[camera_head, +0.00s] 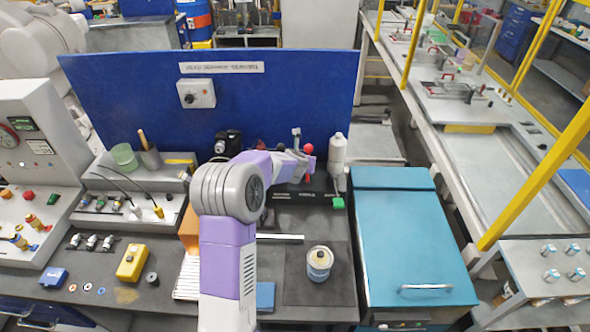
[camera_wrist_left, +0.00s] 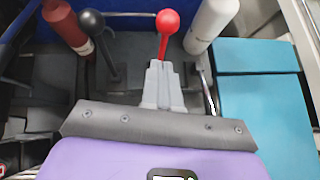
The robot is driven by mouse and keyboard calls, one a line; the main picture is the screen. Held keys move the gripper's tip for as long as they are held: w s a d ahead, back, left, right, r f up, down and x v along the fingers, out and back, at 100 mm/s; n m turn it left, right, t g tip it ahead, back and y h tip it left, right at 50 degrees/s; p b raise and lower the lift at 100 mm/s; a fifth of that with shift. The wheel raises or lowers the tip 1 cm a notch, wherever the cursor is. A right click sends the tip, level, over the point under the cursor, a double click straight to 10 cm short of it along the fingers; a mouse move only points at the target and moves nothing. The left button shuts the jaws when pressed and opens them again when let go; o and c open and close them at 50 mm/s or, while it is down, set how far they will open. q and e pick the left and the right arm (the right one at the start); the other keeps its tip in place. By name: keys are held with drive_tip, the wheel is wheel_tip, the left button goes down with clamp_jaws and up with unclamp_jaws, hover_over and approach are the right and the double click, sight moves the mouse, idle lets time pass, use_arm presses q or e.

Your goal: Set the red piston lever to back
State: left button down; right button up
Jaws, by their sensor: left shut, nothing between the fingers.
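The red piston lever has a round red knob (camera_wrist_left: 167,22) on a red rod and stands at the back of the workbench. In the head view its knob (camera_head: 308,149) shows just beyond my left gripper (camera_head: 298,160). In the wrist view my left gripper (camera_wrist_left: 163,82) is shut and empty, with its fingers pointing at the lever's rod just below the knob. I cannot tell if they touch. A lever with a black knob (camera_wrist_left: 91,21) stands to the left. The lever base is partly hidden by my arm and gripper. My right gripper is not in view.
A white bottle (camera_head: 337,152) stands close to the right of the red lever, and a dark red bottle (camera_wrist_left: 66,24) is at the left in the wrist view. A blue panel (camera_head: 290,95) rises behind. A can (camera_head: 319,264) and a teal box (camera_head: 410,235) are nearer.

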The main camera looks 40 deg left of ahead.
use_arm(q)
drive_tip(key=r+p+v, duration=0.1)
drive_tip(key=v, duration=0.7)
drive_tip(key=shift+r, duration=0.2)
drive_tip(key=shift+w, duration=0.15)
